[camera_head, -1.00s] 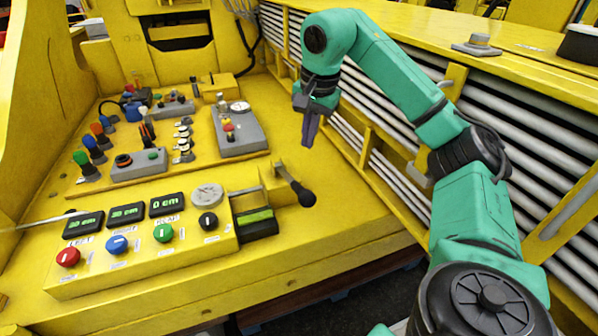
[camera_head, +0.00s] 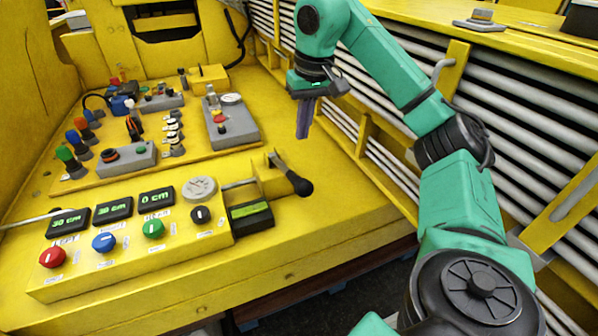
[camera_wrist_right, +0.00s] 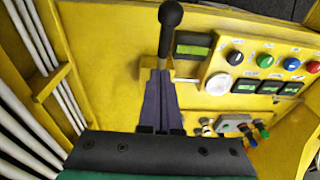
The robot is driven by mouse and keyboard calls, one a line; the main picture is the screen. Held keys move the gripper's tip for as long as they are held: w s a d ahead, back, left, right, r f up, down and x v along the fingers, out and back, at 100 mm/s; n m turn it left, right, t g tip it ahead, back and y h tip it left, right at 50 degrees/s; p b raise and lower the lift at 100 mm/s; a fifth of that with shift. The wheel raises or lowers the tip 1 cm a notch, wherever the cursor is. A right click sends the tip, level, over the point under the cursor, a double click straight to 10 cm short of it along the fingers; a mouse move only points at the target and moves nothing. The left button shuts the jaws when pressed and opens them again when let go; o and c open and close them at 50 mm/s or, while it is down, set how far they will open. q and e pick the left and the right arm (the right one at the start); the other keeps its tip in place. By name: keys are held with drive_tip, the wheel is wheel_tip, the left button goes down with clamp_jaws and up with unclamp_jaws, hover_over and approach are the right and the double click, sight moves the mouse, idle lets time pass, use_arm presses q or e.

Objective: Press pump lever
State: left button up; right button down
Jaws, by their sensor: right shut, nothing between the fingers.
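The pump lever (camera_head: 291,175) has a black ball-ended handle and sticks out from a yellow bracket at the right end of the control panel (camera_head: 130,236). It also shows in the right wrist view (camera_wrist_right: 169,22), beyond my fingertips and in line with them. My right gripper (camera_head: 303,134) points down above and behind the lever in the head view. Its purple fingers (camera_wrist_right: 158,78) are together with nothing between them. In the wrist view the fingertips overlap the lever's base, and I cannot tell whether they touch it. My left gripper is not in view.
The panel carries red, blue, green and black knobs, a round gauge (camera_head: 199,188) and displays reading 30, 30 and 0 cm. A second board (camera_head: 150,165) with switches lies behind. A slatted yellow wall (camera_head: 385,160) runs along the right. The yellow deck between is bare.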

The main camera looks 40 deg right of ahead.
drive_tip(key=b, duration=0.2)
hover_over(297, 176)
drive_tip(key=d, duration=0.2)
wheel_tip(297, 176, down, 6)
drive_tip(key=f, duration=0.1)
drive_tip(key=shift+s+a+f, duration=0.15)
drive_tip(key=shift+a+f, duration=0.25)
drive_tip(key=shift+f, duration=0.25)
drive_tip(key=shift+s+a+f, duration=0.1)
drive_tip(key=shift+a+f, duration=0.3)
drive_tip(key=shift+f, duration=0.2)
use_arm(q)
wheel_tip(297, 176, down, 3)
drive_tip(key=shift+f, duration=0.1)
use_arm(e)
drive_tip(key=shift+w, duration=0.1)
